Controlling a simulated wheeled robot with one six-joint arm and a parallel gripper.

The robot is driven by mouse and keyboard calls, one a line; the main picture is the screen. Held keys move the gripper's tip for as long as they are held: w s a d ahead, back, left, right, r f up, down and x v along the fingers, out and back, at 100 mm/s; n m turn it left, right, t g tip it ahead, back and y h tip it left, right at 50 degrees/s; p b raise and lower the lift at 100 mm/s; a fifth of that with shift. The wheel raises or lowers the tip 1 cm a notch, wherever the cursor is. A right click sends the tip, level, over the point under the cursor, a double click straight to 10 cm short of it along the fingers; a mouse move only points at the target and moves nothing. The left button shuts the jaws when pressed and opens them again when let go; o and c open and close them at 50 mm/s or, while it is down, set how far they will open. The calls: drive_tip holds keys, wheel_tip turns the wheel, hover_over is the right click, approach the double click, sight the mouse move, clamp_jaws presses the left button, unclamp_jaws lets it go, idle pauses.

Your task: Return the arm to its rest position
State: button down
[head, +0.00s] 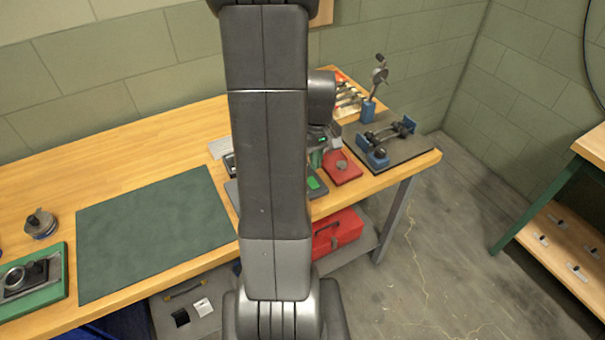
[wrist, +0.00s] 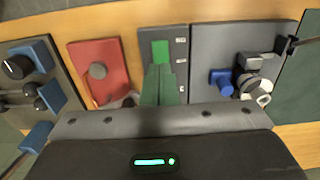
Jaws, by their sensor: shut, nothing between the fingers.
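My gripper (wrist: 158,70) shows in the wrist view with its two green fingers shut together and nothing between them. The fingers hang over a grey panel (wrist: 181,75) with a green square (wrist: 160,52), and their tips lie just below that square in the picture. I cannot tell the height gap. In the head view my arm rises through the middle and hides part of the bench. My gripper (head: 316,158) shows there only in part, just right of the arm, over the workbench (head: 130,140).
A red plate (head: 343,168) with a grey knob lies beside the gripper. A dark board with blue blocks (head: 395,152) and a gauge stand (head: 376,85) are further right. A green mat (head: 155,230) lies bare at left. A red toolbox (head: 338,232) sits on the lower shelf.

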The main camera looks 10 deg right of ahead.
drive_tip(key=shift+f, duration=0.1)
wheel_tip(320, 180, down, 7)
drive_tip(key=b, duration=0.5)
drive_tip(key=shift+r, duration=0.2)
idle(0.4)
